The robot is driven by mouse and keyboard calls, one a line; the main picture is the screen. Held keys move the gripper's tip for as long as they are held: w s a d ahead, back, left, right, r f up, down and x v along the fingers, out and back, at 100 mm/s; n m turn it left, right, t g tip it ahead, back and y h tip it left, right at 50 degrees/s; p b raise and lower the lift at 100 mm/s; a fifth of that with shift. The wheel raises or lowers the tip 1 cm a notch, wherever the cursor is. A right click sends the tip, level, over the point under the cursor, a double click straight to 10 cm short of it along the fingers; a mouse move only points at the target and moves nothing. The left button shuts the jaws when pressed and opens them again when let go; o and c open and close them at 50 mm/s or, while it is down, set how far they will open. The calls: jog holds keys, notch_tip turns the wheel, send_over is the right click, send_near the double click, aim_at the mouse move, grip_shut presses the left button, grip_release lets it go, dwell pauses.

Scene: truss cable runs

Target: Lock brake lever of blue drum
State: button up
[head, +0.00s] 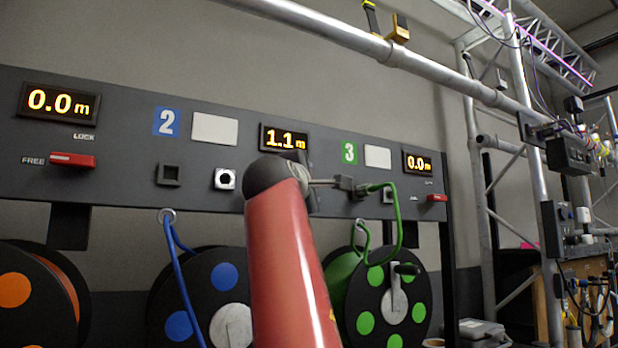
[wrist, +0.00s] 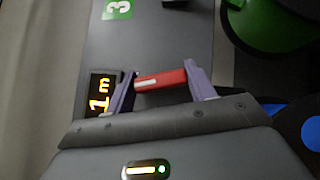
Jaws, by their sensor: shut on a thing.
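My gripper (wrist: 160,76) is shut on the red brake lever (wrist: 161,80) of the blue drum, its two purple fingers at the lever's two ends. The lever stands upright on the panel, across the line of the display's text, with its white mark toward the top. Its FREE and LOCK labels are not visible. The blue drum (head: 200,290) is black with blue discs, below the panel in the head view; part of it shows in the wrist view (wrist: 311,132). In the head view my red arm hides the lever and my fingers.
The grey panel (head: 120,185) carries a display (head: 284,139) reading 1.1 m. Another red lever (head: 72,160) points to FREE at the left, and one (head: 437,198) is at the right. A green cable (head: 398,225) hangs close to my arm. Orange (head: 40,290) and green (head: 385,300) drums flank the blue one.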

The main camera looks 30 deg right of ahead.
dwell(0.4)
jog(key=o, duration=1)
jog(key=b+v, duration=0.4)
jog(key=v, duration=0.3)
jog(key=shift+s+a, duration=0.25)
jog(key=shift+s, duration=0.05)
